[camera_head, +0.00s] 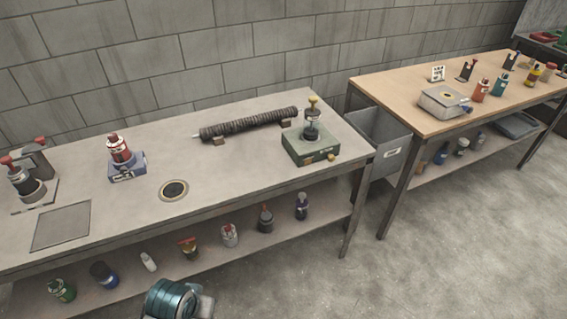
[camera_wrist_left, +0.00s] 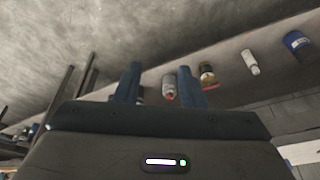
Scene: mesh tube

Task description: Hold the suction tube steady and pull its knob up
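A dark ribbed tube (camera_head: 250,123) lies on low supports toward the back of the near workbench. To its right, a dark upright cylinder (camera_head: 312,131) with a yellow knob (camera_head: 313,100) on top stands on a green box (camera_head: 309,150). I cannot tell for sure which of these is the suction tube. My left gripper (camera_wrist_left: 158,78) shows in the left wrist view with its two fingers apart and nothing between them; it points toward the lower shelf, away from the bench top. My right gripper is not in view.
The near workbench (camera_head: 110,222) also holds a red-topped bottle on a blue base (camera_head: 127,167), a red-handled device (camera_head: 27,183) and a round ring (camera_head: 174,189). Several bottles stand on its lower shelf. A wooden table (camera_head: 400,90) stands at right, with a grey bin (camera_head: 380,140) between.

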